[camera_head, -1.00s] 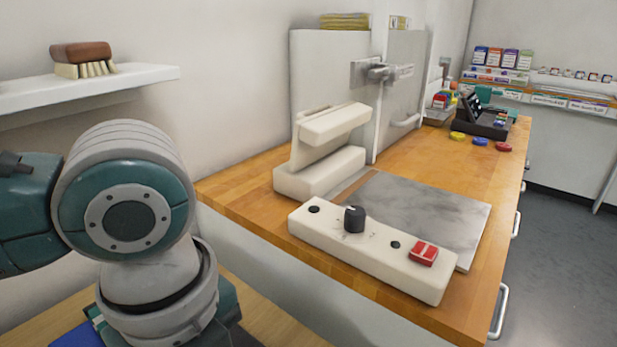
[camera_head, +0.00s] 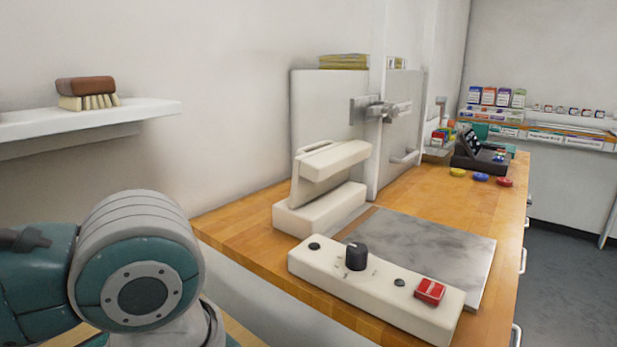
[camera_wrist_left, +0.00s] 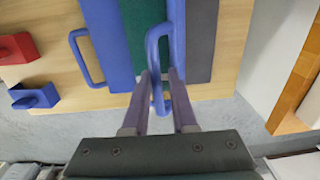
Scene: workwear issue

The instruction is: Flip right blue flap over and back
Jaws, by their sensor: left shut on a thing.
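In the left wrist view, my left gripper (camera_wrist_left: 160,76) is shut on the blue loop handle (camera_wrist_left: 151,50), which runs between its fingers. The handle belongs to the right blue flap (camera_wrist_left: 177,40), which shows as a narrow strip beside a green panel (camera_wrist_left: 142,30). The flap looks tilted up, seen nearly edge-on; its exact angle I cannot tell. A wider left blue flap (camera_wrist_left: 108,45) with its own blue handle (camera_wrist_left: 82,66) lies to the left. In the head view my left arm is at the lower left, its gripper out of frame. My right gripper is in neither view.
A dark grey panel (camera_wrist_left: 200,42) lies right of the flap on a wooden board (camera_wrist_left: 233,40). Red (camera_wrist_left: 17,48) and blue (camera_wrist_left: 35,98) blocks stand at its left. In the head view, a wooden bench (camera_head: 245,222) carries a white press (camera_head: 320,205) and control box (camera_head: 325,278).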

